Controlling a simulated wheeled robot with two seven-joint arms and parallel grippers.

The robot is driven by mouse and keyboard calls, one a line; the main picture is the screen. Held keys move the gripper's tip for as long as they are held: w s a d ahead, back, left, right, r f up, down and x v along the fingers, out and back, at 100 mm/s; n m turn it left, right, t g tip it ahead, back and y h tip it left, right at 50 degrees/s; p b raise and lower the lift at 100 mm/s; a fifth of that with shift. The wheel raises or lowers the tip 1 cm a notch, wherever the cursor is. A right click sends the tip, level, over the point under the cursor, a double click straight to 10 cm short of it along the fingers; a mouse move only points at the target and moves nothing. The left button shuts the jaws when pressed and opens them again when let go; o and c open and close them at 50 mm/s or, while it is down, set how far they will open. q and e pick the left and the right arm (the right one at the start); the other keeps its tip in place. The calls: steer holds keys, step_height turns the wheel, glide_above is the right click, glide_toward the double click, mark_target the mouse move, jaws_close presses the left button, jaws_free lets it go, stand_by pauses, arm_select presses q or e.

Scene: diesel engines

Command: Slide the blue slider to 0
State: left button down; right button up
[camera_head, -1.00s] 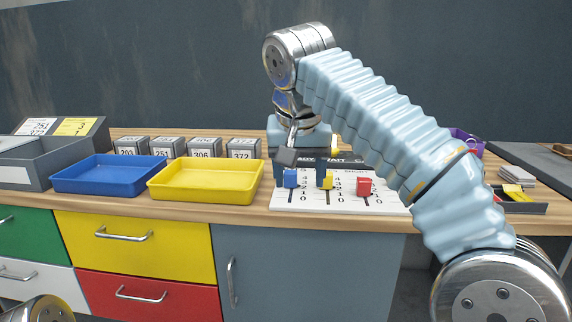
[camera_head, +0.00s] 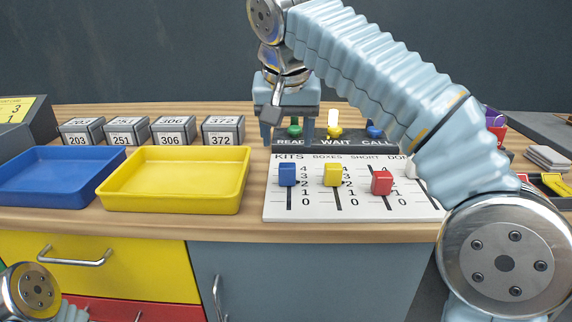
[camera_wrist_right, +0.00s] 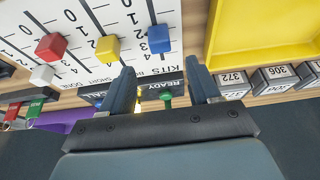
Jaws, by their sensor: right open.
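The white slider board (camera_head: 275,206) lies on the wooden bench. Its blue slider (camera_head: 287,174) is in the leftmost column, marked KITS, near the upper numbers 3 and 4, away from 0 at the near end. It also shows in the right wrist view (camera_wrist_right: 158,39). My left gripper is out of view; only part of my left arm shows at the lower left.
A yellow slider (camera_head: 332,174) and a red slider (camera_head: 381,182) stand right of the blue one. A button panel (camera_head: 350,143) with a green button (camera_head: 295,128) stands behind the board. A yellow tray (camera_head: 175,203) is left. The board's near part is clear.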

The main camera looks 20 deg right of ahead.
mark_target(287, 166)
steer(key=x, duration=0.9)
steer(key=shift+f, duration=0.4)
jaws_close()
